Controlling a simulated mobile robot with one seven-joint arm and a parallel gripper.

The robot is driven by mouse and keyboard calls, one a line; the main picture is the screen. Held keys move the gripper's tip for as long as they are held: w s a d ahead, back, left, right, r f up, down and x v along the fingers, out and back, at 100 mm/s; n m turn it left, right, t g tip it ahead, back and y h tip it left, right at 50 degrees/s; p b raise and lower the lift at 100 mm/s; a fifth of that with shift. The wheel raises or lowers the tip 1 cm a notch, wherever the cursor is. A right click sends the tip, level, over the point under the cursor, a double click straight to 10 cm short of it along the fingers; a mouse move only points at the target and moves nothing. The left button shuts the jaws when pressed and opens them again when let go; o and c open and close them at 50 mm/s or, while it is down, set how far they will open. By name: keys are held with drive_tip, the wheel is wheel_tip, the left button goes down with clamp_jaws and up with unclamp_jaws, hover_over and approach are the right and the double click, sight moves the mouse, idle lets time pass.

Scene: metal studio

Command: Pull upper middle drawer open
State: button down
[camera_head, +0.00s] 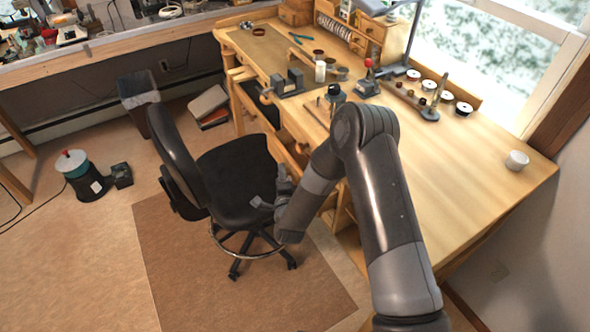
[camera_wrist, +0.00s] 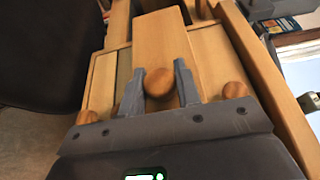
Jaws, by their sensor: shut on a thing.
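My gripper (camera_wrist: 160,76) has its two grey fingers on either side of a round wooden knob (camera_wrist: 159,88) in the wrist view, and it is shut on that knob. The knob is on a light wooden drawer front (camera_wrist: 157,38), which lies between paler panels on both sides. In the head view, my gripper (camera_head: 271,190) is at the front of the wooden workbench (camera_head: 455,165), beside the black chair. My arm hides much of the bench's drawer fronts there, and I cannot tell how far the held drawer stands out.
A black swivel chair (camera_head: 232,185) stands close to my gripper, on a brown mat (camera_head: 180,255). Other knobs (camera_wrist: 235,90) (camera_wrist: 86,117) flank the held one. A vise (camera_head: 287,84) and small tools stand on the bench. A bin (camera_head: 137,95) is behind the chair.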

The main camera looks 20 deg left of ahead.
drive_tip(key=s+a, duration=1.5)
drive_tip(key=c, duration=1.1)
unclamp_jaws()
drive_tip(key=v, duration=1)
drive_tip(key=shift+s+d, duration=0.2)
drive_tip(key=shift+s, duration=0.15)
drive_tip(key=shift+f, duration=0.1)
